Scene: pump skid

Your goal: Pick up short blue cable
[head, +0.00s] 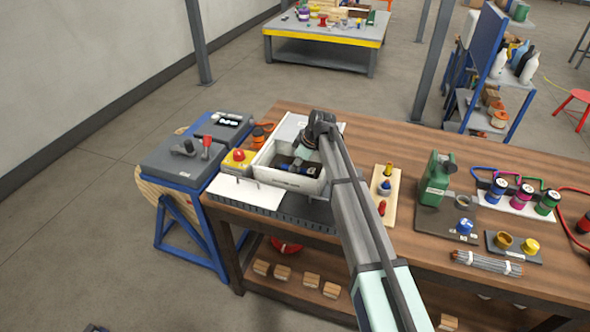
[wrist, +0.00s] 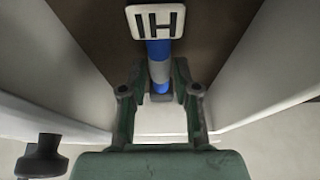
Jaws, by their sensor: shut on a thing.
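The short blue cable (wrist: 158,52) shows in the wrist view as a blue piece with a paler band, running between my gripper's fingers. A white tag with dark marks (wrist: 156,21) sits at its far end. My gripper (wrist: 157,88) is shut on the cable, inside the white box (head: 262,172). The white box walls (wrist: 60,60) rise on both sides in the wrist view. In the head view my arm hides part of the box, and dark and blue items show at its bottom.
A yellow-topped box with a red button (head: 239,157) stands left of the white box. A wooden block with coloured pieces (head: 384,194) and a green pump (head: 436,178) stand to the right. A grey-topped blue stand (head: 185,165) adjoins the bench at left.

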